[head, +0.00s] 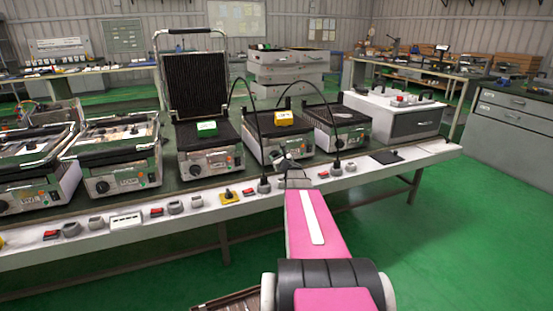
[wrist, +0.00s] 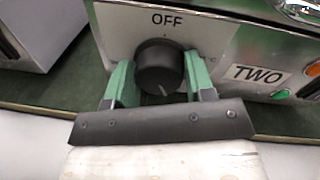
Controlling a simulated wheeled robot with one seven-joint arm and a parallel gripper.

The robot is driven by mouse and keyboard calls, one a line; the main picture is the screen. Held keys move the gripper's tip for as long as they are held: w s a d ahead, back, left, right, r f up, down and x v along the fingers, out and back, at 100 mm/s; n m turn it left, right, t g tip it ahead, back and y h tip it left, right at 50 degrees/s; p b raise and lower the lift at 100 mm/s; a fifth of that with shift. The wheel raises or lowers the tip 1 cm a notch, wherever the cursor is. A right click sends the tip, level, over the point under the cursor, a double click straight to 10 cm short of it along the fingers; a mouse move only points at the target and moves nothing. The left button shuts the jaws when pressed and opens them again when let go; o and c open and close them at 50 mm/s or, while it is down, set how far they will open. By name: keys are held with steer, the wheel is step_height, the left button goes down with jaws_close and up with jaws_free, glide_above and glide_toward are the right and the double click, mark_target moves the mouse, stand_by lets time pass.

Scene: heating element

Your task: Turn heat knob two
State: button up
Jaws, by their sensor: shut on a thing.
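The round black heat knob two (wrist: 160,68) sits on a silver plate under the word OFF, with a TWO label (wrist: 256,74) to its right. A pale mark on the knob's face points down, away from OFF. My gripper (wrist: 160,84) has its green finger pads on the left and right sides of the knob and is shut on it. In the head view my gripper (head: 290,164) reaches the front of the heating unit (head: 265,148) with a yellow block on top. My gripper mostly hides the knob there.
Other heating units flank this one, including one with a raised ribbed lid (head: 195,85) and one to the right (head: 338,125). Cables (head: 253,108) arch close by my gripper. Small switches and plugs line the white table edge (head: 100,235). Green floor in front is open.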

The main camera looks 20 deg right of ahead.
steer(key=shift+n, duration=1)
steer(key=o, duration=0.9)
steer(key=shift+s, duration=0.1)
steer(key=s, duration=1)
steer(key=shift+s+d+r, duration=0.2)
steer(key=shift+d, duration=0.15)
steer(key=shift+s, duration=0.1)
